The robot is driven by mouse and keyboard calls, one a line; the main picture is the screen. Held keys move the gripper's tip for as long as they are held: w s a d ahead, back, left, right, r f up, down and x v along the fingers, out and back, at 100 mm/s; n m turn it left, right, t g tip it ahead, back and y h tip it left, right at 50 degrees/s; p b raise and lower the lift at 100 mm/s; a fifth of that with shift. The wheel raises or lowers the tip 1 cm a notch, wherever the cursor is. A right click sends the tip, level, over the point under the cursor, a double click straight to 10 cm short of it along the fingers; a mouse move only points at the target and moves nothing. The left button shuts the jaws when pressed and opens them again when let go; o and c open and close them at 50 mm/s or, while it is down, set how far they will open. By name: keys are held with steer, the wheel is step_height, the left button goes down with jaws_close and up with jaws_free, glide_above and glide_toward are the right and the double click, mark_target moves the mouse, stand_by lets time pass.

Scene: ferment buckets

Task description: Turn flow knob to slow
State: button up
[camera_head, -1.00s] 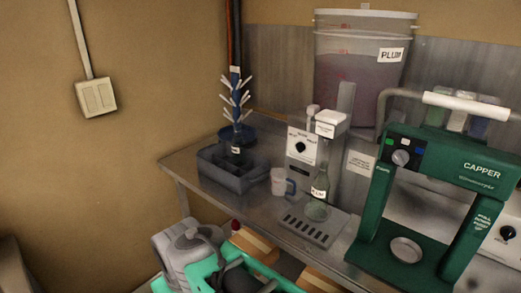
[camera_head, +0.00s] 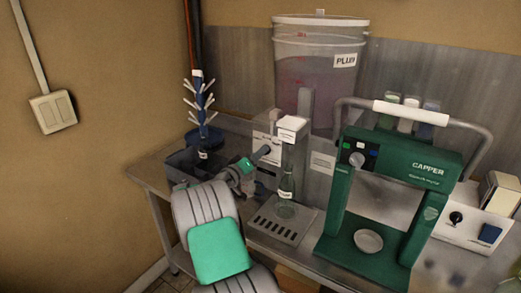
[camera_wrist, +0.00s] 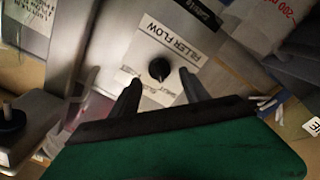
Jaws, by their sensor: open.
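The flow knob (camera_wrist: 159,69) is a small black knob on a white label reading FILLER FLOW, seen in the wrist view. My gripper (camera_wrist: 158,82) is open, with one dark finger on each side just short of the knob. I cannot tell whether either finger touches it. In the head view my gripper (camera_head: 262,152) reaches the front of the filler panel (camera_head: 267,143), and my arm hides the knob there. The knob's exact setting is hard to read; the label's lower words are blurred and tilted.
A clear bottle (camera_head: 287,180) stands under the filler spout, right of my gripper. The green capper (camera_head: 420,170) stands further right. A dark bin (camera_head: 181,165) and bottle tree (camera_head: 200,105) are at left. A plum bucket (camera_head: 318,70) stands behind.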

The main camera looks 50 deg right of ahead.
steer(key=shift+w+d, duration=0.15)
steer(key=shift+d, duration=1.1)
jaws_close()
